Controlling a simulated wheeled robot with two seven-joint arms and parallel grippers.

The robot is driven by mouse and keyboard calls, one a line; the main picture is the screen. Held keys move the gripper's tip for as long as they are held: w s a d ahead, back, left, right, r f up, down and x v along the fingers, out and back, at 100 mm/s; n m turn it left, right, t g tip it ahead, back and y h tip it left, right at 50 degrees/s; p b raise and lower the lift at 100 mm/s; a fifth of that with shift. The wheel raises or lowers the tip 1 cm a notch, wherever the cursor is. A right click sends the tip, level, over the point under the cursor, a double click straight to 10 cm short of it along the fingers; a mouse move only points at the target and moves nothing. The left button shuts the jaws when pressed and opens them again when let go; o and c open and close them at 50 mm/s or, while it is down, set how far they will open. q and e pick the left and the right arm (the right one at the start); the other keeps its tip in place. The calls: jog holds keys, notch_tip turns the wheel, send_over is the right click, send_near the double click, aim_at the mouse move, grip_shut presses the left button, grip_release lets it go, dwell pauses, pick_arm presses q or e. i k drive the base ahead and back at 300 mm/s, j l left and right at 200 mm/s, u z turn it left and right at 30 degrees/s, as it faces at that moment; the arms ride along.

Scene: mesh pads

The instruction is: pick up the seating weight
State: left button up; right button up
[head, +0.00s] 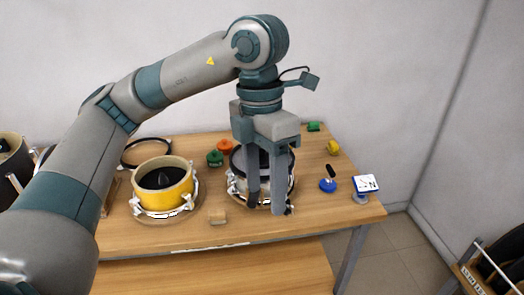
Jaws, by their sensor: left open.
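My left gripper (265,208) points straight down at the right-hand pot, its two fingers parted. The fingers hang in front of this pot (286,183), which has a dark rim and pale clamps, and hide much of its front. I cannot tell whether they touch it. A dark shape shows between the upper fingers, partly hidden. A small blue disc with an upright black handle (328,183) stands on the table to the right, apart from the gripper. No label shows which thing is the seating weight. My right gripper is not in view.
A yellow pot (165,191) with a dark cone inside stands left on the wooden table (215,240). A black ring (146,151), orange (225,146) and green (215,158) knobs lie behind.

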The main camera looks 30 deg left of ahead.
aim_at(264, 156)
jog(key=i+j, duration=0.4)
jog(key=i, duration=0.15)
jog(key=i+j, duration=0.45)
jog(key=i, duration=0.1)
